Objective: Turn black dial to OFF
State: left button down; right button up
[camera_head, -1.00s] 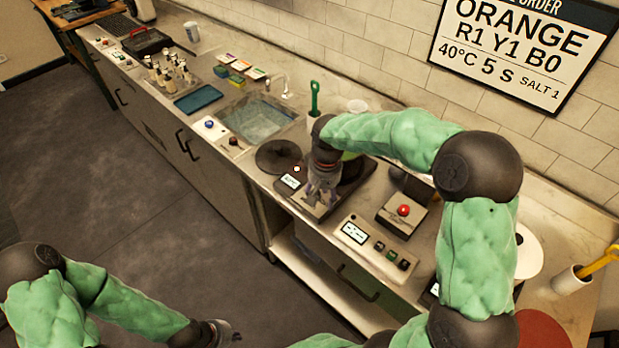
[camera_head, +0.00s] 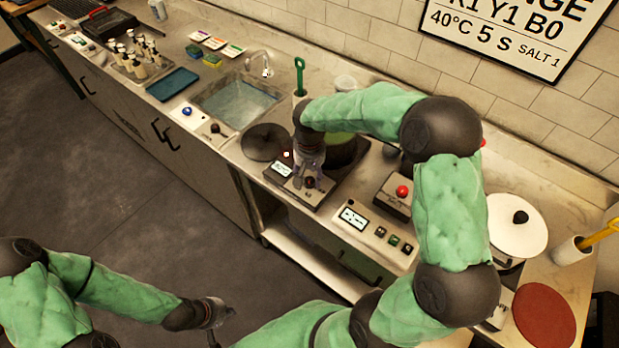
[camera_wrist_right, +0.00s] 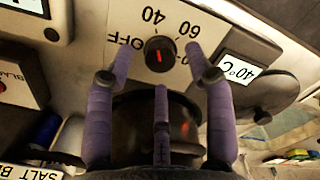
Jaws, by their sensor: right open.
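The black dial (camera_wrist_right: 158,54) with a red pointer line is on a light panel in the right wrist view, where the labels 40, 60 and OFF appear around it. The red line lies roughly upright in that picture, in line with 40. My right gripper (camera_wrist_right: 160,80) is open, its purple-grey fingers spread around the dial's sides with visible gaps. In the head view my right gripper (camera_head: 307,188) is low over the hotplate's front panel (camera_head: 278,181). A display (camera_wrist_right: 239,69) beside the dial reads 40°C. My left gripper (camera_head: 214,316) hangs over the floor, away from the counter; its fingers are unclear.
A dark pot (camera_wrist_right: 178,118) stands behind the dial. A red button box (camera_head: 403,191) and a control panel (camera_head: 353,217) are to the right. The sink (camera_head: 236,102) and a green-handled tool (camera_head: 299,76) are to the left and behind.

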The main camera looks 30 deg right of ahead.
jog(key=shift+f, duration=0.9)
grip_shut()
jog(key=shift+n, duration=0.4)
jog(key=n+p, duration=0.2)
jog(key=n, duration=0.3)
jog(key=shift+r+n+p, duration=0.15)
jog(key=shift+n+p, duration=0.2)
jog(key=shift+n, duration=0.05)
jog(key=n+p, duration=0.2)
jog(key=n, duration=0.3)
